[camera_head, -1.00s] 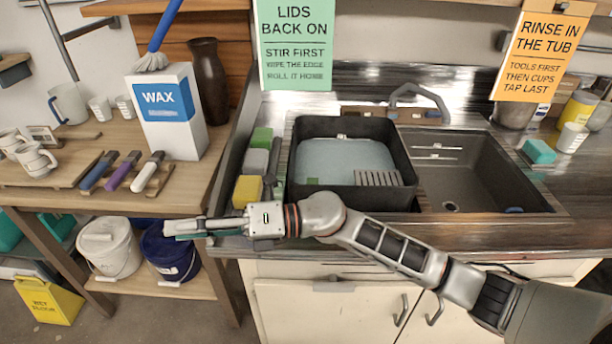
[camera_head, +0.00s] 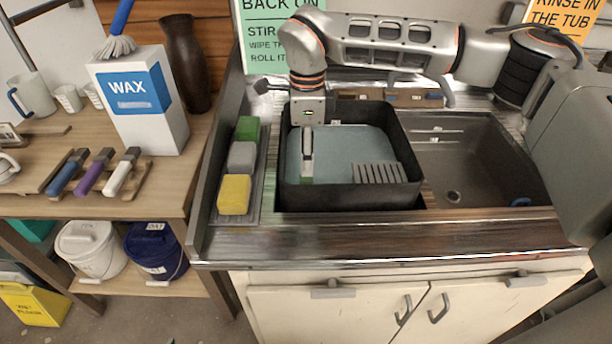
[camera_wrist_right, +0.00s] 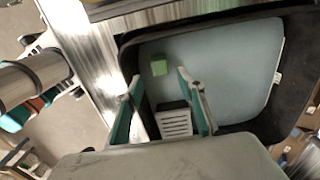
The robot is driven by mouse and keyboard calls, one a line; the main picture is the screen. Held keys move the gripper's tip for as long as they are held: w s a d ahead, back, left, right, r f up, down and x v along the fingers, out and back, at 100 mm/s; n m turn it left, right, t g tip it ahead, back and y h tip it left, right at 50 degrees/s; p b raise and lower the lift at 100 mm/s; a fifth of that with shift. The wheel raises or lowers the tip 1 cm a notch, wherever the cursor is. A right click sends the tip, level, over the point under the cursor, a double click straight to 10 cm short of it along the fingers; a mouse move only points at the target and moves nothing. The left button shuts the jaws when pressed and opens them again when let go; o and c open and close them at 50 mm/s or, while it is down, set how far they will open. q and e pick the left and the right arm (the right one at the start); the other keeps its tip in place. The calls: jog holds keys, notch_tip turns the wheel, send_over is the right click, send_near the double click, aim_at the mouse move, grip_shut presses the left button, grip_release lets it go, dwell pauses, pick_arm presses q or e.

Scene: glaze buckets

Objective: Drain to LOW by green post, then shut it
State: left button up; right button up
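A black tub (camera_head: 400,160) sits in the left basin, holding a flat pale blue-grey surface (camera_head: 345,145) that looks like liquid. A slatted grey grate (camera_head: 378,174) is at its front right. A small green block (camera_wrist_right: 159,67), perhaps the green post, shows in the right wrist view. My right gripper (camera_head: 306,178) points down over the tub's left part. In the wrist view its two teal-padded fingers (camera_wrist_right: 158,82) are apart with nothing between them, near the green block and grate (camera_wrist_right: 174,120). No LOW mark is readable. My left gripper is not in view.
The counter's front edge is clear.

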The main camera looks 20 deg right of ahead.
aim_at(307, 180)
notch_tip(307, 180, down, 8)
jog(key=shift+r+p, duration=0.1)
jog(key=shift+p, duration=0.2)
grip_shut()
